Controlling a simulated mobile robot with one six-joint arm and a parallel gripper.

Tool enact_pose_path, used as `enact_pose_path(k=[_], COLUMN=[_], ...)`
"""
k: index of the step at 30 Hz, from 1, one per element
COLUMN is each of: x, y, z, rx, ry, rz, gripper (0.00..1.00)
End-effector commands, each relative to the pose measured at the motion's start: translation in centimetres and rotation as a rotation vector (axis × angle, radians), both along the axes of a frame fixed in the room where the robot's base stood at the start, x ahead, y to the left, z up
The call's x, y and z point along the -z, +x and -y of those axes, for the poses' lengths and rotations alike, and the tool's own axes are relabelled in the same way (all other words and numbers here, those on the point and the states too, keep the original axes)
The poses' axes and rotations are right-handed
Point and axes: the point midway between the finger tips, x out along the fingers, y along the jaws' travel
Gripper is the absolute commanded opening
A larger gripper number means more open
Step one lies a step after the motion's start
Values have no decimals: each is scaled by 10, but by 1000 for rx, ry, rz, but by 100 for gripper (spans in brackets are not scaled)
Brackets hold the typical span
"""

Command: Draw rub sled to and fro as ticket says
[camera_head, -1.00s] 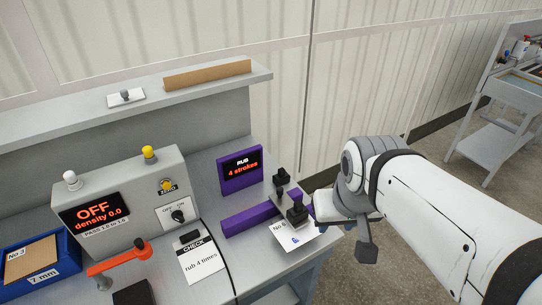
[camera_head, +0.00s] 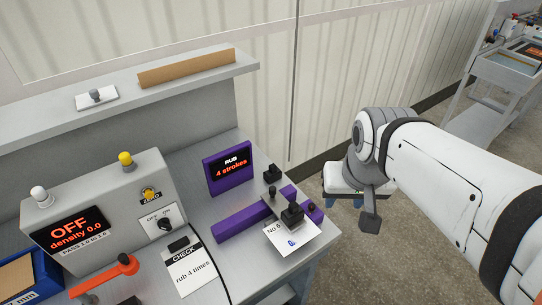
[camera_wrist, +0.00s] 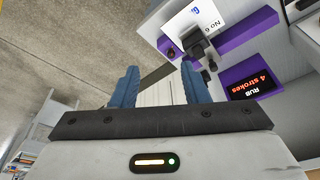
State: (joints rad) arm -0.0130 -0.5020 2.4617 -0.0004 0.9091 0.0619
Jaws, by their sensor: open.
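The rub sled (camera_head: 292,214), a black block with a knob, sits towards the right end of a purple rail (camera_head: 240,226), over a white card marked "No 6" (camera_head: 284,243). The purple display (camera_head: 229,168) reads "RUB 4 strokes". The ticket (camera_head: 189,276) reads "rub 4 times" under "CHECK". My gripper (camera_head: 357,200) is off the bench's right side, apart from the sled. In the wrist view its blue fingers (camera_wrist: 158,82) are spread and empty. The sled (camera_wrist: 192,42) and display (camera_wrist: 248,86) show beyond them, at the upper right.
A grey control box (camera_head: 105,215) with a screen reading "OFF density 0.0" stands left of the rail. An orange lever (camera_head: 115,268) and a blue tray (camera_head: 42,278) are in front of it. A shelf (camera_head: 130,90) runs behind.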

Motion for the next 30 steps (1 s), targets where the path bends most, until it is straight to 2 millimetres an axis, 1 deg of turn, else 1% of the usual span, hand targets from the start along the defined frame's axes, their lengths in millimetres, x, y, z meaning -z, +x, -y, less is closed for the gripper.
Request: enact_pose_path(k=[2,5,6,9,12,15,18,21,26,30], x=[7,17,22,39,59,80,97,107,120,139], y=[20,51,66,100,130,154,170,179,184,183], z=[-6,-22,-30,-53,-77,-100,-117,-129,-135,-135], rx=[56,153,198,311,420,515,589,637,666,668], ry=[21,50,61,82,91,94,92,91,88,87], rz=[-30,-78,-98,-146,-189,-223,-245,-258,-266,-268], gripper=[41,41,41,41,41,41,41,41,41,41])
